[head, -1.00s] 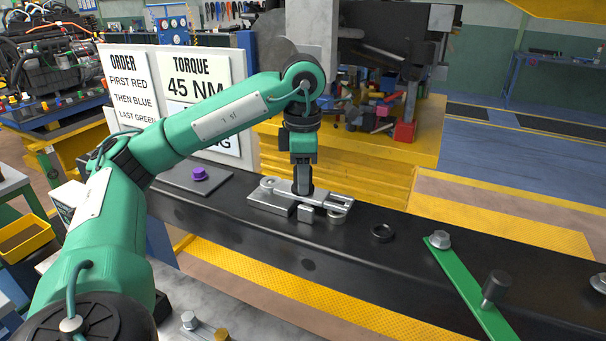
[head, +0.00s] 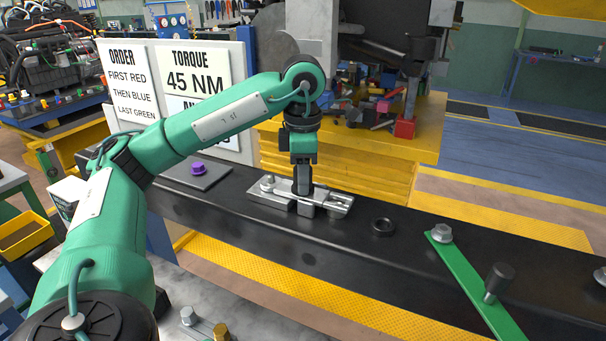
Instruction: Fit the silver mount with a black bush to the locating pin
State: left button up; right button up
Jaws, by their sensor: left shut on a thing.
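My left gripper (head: 303,190) points straight down over the black beam and is shut on the silver mount (head: 338,203). The mount lies low at a flat silver fixture (head: 256,196) on the beam, and their outlines run together. Whether the two touch cannot be told. A round silver piece stands at the fixture's left end. The black bush and the locating pin cannot be made out at the mount; the fingers hide its middle. My right gripper is not in view.
Further right, a green bar (head: 470,277) carries a bolt and a dark-topped post (head: 498,281). A purple bolt (head: 198,168) stands on a plate at left, before the sign boards (head: 190,75).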

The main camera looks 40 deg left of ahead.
pick_arm(q)
jog(key=o, duration=1.3)
jog(key=shift+r, duration=0.1)
notch_tip(320, 180, up, 14)
jog(key=p, duration=0.5)
